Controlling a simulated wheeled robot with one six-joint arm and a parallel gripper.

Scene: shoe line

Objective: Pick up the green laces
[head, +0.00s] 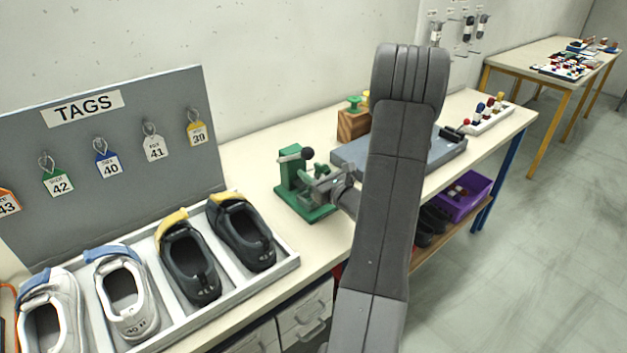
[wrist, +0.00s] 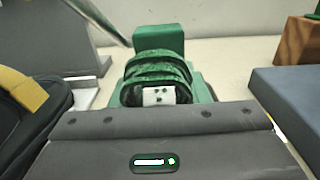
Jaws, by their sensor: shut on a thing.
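The green laces (wrist: 158,72) are a looped dark-green bundle with a white band (wrist: 160,96) in the wrist view. They sit at the front of my gripper (head: 328,184), just beyond its grey body, and the gripper is shut on them. The fingertips are not clearly seen in the wrist view. In the head view my gripper is at the green fixture (head: 293,170), partly hidden by my arm, and I cannot make out the laces there. I cannot tell whether the laces touch the fixture behind them.
A white tray (head: 290,262) of shoes and the grey TAGS board (head: 95,135) stand to the left. A grey slab (head: 352,160) and a wooden block (head: 353,126) lie beyond the fixture. A purple bin (head: 470,200) is under the table. Bare tabletop (head: 255,170) shows left of the fixture.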

